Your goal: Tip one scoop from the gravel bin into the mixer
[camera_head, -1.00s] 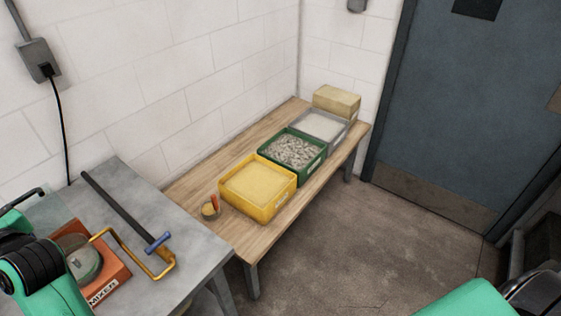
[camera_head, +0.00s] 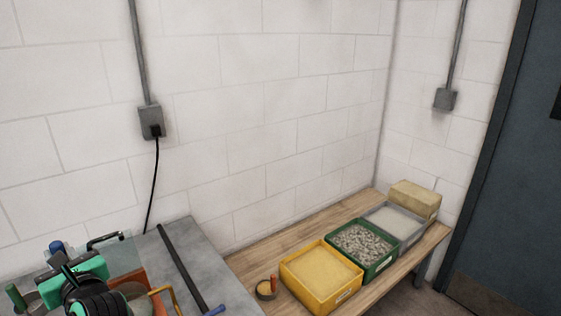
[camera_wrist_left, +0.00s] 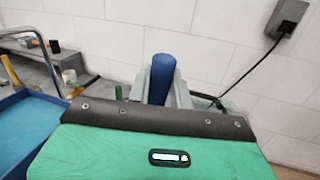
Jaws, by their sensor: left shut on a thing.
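The green bin (camera_head: 382,262) of grey gravel stands on the wooden bench between a yellow bin and a grey bin. The orange mixer (camera_head: 158,303) is at the bottom left, mostly hidden behind my arm and cut off by the frame edge. My left gripper (camera_head: 57,258) is left of the mixer, shut on an upright blue handle (camera_head: 56,246). The blue handle also shows between the fingers in the left wrist view (camera_wrist_left: 162,78). What is attached below the handle is hidden. My right gripper is out of view.
The yellow bin (camera_head: 347,293) holds yellow material; the grey bin (camera_head: 409,240) holds pale material. A tan block (camera_head: 415,199) is at the bench's far end. A dark rod (camera_head: 181,265) lies on the grey table (camera_head: 196,240).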

